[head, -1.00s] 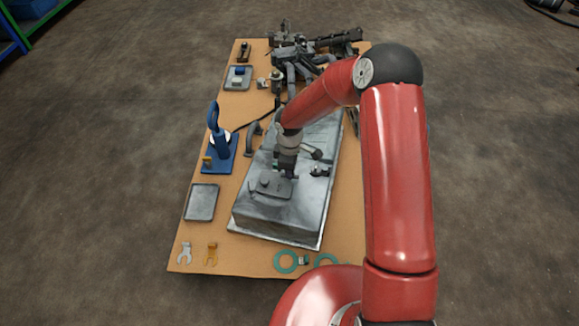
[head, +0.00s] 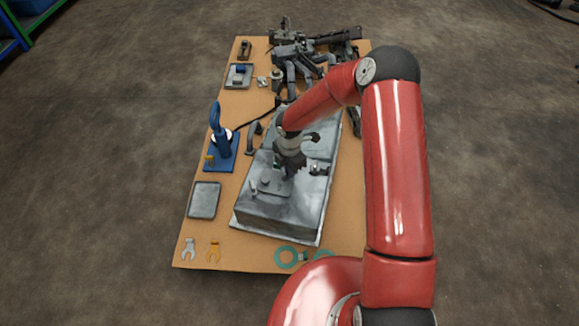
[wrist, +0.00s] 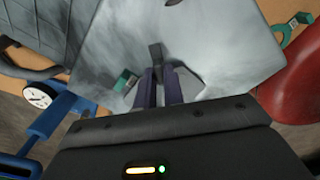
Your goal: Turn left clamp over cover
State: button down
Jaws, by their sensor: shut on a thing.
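The cover (head: 272,187) is a grey plate with small raised parts, lying on top of a large grey metal box (head: 275,207). My gripper (head: 284,174) is low over the cover's far side. In the wrist view, my gripper's (wrist: 161,86) two dark fingers are shut on a small dark grey bar, which I take to be the left clamp (wrist: 156,54). Its tip sticks out past the fingers. Its lower part is hidden, so I cannot tell whether it lies over the cover. Another small dark fitting (head: 318,169) sits on the box to the right.
A blue stand (head: 221,150) and an empty grey tray (head: 204,200) are left of the box. Dark machine parts (head: 295,52) crowd the far end. A green piece (wrist: 122,82) shows beside my fingers.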

jog(key=shift+n, duration=0.7)
jog(key=c, duration=1.5)
grip_release()
notch_tip(320, 180, up, 8)
jog(key=shift+f+p, duration=0.1)
jog(key=shift+p, duration=0.4)
